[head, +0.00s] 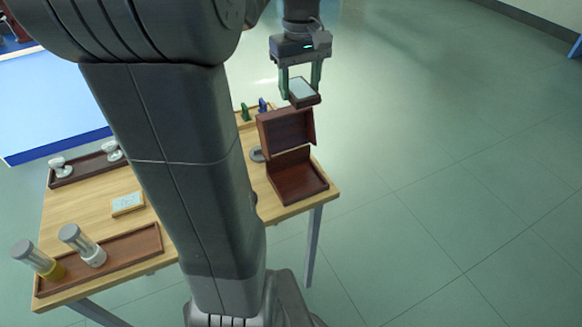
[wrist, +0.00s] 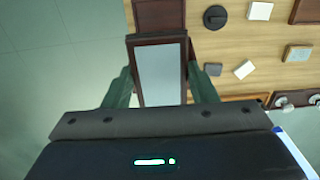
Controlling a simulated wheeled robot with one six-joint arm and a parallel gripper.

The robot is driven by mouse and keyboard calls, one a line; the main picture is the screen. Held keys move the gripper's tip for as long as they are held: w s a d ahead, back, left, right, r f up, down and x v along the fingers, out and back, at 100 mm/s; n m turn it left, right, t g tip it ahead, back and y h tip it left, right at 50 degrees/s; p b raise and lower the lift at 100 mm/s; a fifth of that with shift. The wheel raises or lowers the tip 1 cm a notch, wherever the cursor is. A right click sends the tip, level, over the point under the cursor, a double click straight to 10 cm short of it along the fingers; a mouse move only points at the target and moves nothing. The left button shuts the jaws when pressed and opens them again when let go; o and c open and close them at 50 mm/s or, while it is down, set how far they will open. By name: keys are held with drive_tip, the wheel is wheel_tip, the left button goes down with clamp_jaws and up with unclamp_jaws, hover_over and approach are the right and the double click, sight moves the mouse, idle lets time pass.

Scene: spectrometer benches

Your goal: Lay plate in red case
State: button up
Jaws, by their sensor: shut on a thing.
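The plate (head: 302,89) has a pale grey face in a dark red-brown frame. My gripper (head: 300,92) is shut on it by its two long sides and holds it in the air. In the wrist view the plate (wrist: 161,72) lies between the green fingers (wrist: 161,88). The red case (head: 299,181) stands open at the table's right end, with its lid (head: 286,130) raised. The plate is above the lid in the head view, apart from it as far as I can tell. Part of the case (wrist: 158,14) shows beyond the plate in the wrist view. The case's inside is partly hidden.
Green and blue pieces (head: 254,108) stand behind the case. Floor right of the table is clear.

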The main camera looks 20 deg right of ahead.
sight(298, 182)
wheel_tip(298, 182, down, 27)
drive_tip(key=shift+s+f+b, duration=0.15)
drive_tip(key=shift+f+b, duration=0.05)
drive_tip(key=shift+b, duration=1)
drive_tip(key=shift+f, duration=0.25)
drive_tip(key=o, duration=1)
drive_tip(key=shift+r, duration=0.1)
drive_tip(key=shift+o, duration=0.2)
wheel_tip(298, 182, up, 12)
drive_tip(key=p, duration=0.1)
drive_tip(key=shift+r, duration=0.15)
